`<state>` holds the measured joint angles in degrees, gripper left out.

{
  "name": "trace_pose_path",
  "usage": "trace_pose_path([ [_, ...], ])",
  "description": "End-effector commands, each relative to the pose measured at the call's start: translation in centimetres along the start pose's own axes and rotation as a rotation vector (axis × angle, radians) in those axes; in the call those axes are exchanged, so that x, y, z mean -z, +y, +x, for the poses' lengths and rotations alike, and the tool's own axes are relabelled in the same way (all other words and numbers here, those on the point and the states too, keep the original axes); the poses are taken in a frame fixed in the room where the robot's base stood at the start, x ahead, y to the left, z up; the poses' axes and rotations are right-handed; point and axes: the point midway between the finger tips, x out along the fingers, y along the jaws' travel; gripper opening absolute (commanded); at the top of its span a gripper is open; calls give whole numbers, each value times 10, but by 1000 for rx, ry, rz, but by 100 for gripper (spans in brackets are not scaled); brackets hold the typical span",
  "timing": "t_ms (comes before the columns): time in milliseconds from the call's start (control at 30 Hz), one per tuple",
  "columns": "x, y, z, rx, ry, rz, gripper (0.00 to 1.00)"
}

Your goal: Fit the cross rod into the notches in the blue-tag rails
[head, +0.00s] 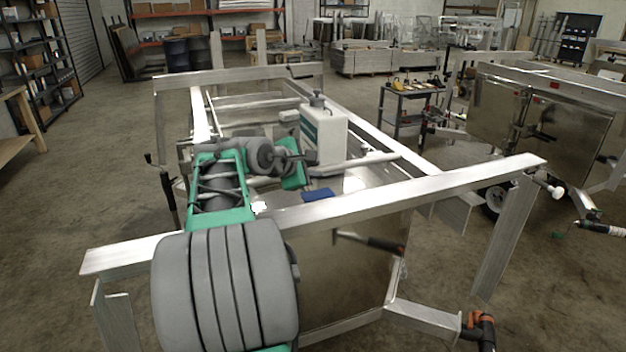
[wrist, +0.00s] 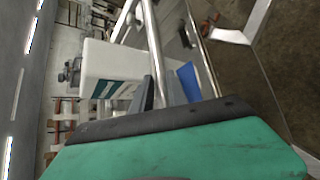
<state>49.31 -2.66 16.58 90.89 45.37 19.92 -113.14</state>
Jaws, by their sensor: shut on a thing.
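The cross rod (head: 362,161) is a pale metal bar held inside the trailer frame. My gripper (head: 303,158) is shut on it, and the rod reaches out to the right toward the right side rail (head: 375,137). In the wrist view the rod (wrist: 154,45) runs down between the fingers of my gripper (wrist: 160,92). A flat blue piece (head: 318,195) lies below the rod, behind the front crossbeam, and also shows in the wrist view (wrist: 188,82). I cannot tell whether it is a rail's tag. The notches are not discernible, and my arm hides the rod's left part.
A white container (head: 323,133) with a teal label stands just behind the gripper. The wide front crossbeam (head: 400,195) lies under my arm. Another bar (head: 245,102) crosses the frame farther back. A tool cart (head: 412,90) and second trailer (head: 540,115) stand right.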

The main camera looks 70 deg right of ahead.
Motion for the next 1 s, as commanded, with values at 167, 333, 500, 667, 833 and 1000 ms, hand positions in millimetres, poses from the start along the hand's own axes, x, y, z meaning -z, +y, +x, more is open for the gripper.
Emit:
trace_pose_path([
  [167,16,-20,16,2,0,-3,0],
  [333,17,-21,17,-2,0,0,0],
  [500,19,-23,19,1,0,-2,21],
  [667,19,-23,18,1,0,-2,34],
  [833,18,-23,18,1,0,-2,41],
  [1000,18,-22,17,1,0,-1,41],
])
